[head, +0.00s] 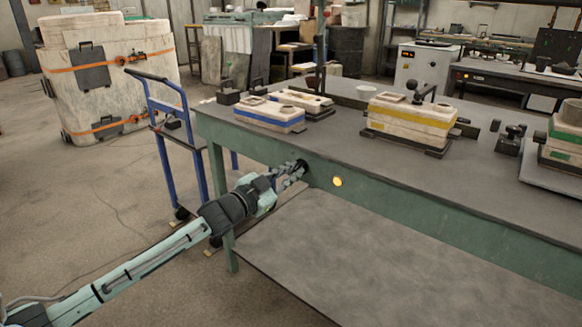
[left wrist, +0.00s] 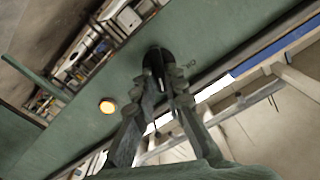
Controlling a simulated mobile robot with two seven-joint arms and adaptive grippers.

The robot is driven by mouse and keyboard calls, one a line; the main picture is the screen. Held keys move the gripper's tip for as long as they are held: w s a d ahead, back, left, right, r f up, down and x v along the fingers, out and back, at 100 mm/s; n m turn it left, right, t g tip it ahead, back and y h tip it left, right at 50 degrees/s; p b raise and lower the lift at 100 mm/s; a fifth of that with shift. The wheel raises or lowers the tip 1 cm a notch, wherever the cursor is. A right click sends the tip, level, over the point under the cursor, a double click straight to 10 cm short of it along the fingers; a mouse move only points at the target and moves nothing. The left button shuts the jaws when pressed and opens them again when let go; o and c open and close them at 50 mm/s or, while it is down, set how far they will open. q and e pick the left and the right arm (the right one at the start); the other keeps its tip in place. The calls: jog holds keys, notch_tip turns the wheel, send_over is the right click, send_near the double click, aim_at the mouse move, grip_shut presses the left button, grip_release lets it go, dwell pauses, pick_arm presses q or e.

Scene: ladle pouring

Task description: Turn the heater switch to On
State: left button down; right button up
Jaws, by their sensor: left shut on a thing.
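The heater switch is a round black knob (head: 302,165) on the green front apron of the table. It also shows in the left wrist view (left wrist: 157,57), partly hidden by my fingers. My left gripper (head: 298,168) is at the knob, with its fingers shut on it. In the left wrist view the left gripper (left wrist: 165,72) has a finger on each side of the knob. A round yellow-orange light (head: 337,182) glows on the apron to the right of the knob; it also shows in the left wrist view (left wrist: 107,106). My right gripper is not in view.
The grey table (head: 320,135) carries moulds with a blue stripe (head: 270,115) and a yellow stripe (head: 410,120). A blue trolley (head: 165,115) stands close by the table's left end. A large pale container (head: 110,70) stands behind it. The floor at left is open.

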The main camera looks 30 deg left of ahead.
pick_arm(q)
jog(key=shift+m+p, duration=0.4)
jog(key=shift+m, duration=1.4)
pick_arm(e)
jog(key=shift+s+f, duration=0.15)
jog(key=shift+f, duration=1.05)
pick_arm(q)
jog(key=c, duration=1.6)
grip_release()
jog(key=shift+d, duration=0.1)
jog(key=shift+s+f, duration=0.1)
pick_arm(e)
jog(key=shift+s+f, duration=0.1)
pick_arm(q)
jog(key=s, duration=0.4)
jog(key=s+a, duration=0.1)
jog(key=s, duration=0.2)
jog(key=s+a, duration=0.1)
jog(key=s, duration=0.3)
jog(key=shift+s+a, duration=0.15)
jog(key=shift+s, duration=0.15)
